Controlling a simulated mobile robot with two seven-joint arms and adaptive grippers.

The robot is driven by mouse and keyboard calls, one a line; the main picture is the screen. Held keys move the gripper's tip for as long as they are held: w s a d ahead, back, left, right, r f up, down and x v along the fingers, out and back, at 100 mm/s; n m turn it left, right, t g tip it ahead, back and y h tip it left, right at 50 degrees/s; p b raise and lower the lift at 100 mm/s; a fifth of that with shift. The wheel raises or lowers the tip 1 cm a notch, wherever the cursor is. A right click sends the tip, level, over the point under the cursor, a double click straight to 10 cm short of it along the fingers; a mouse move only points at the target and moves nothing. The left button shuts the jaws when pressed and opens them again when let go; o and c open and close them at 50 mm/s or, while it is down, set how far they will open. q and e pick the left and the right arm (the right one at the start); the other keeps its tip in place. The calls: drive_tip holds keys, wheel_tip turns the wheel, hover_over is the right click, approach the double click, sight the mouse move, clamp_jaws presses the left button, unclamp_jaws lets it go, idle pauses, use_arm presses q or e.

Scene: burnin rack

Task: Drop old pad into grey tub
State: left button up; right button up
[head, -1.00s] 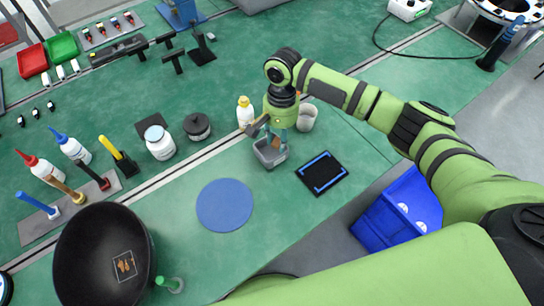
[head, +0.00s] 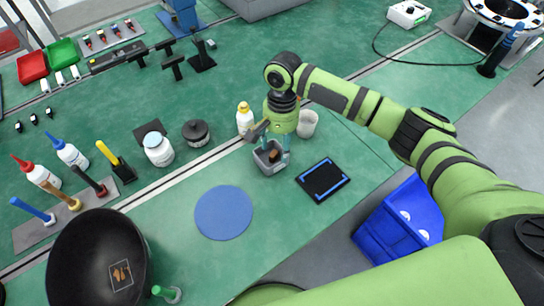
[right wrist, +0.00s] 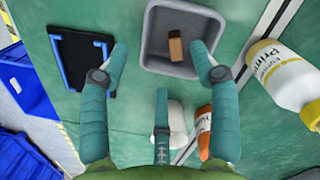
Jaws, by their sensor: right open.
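The old pad (head: 275,156), a small brown block, is inside the grey tub (head: 261,166). In the right wrist view the pad (right wrist: 175,48) lies within the walls of the tub (right wrist: 152,42), clear of the fingers. I cannot tell whether it rests flat on the tub floor. My right gripper (head: 276,147) is just above the tub, pointing down. In the right wrist view the gripper (right wrist: 160,70) has its fingers spread wide, with nothing between them. My left gripper is not in view.
A black pad with blue edging (head: 323,180) lies right of the tub. A yellow-capped white bottle (head: 245,118) and a light cup (head: 307,123) stand close behind. A blue disc (head: 223,212) lies at front left. A blue bin (head: 400,221) is off the table edge.

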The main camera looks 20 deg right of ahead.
wheel_tip(320, 180, up, 11)
drive_tip(key=w, duration=0.1)
drive_tip(key=shift+d, duration=0.3)
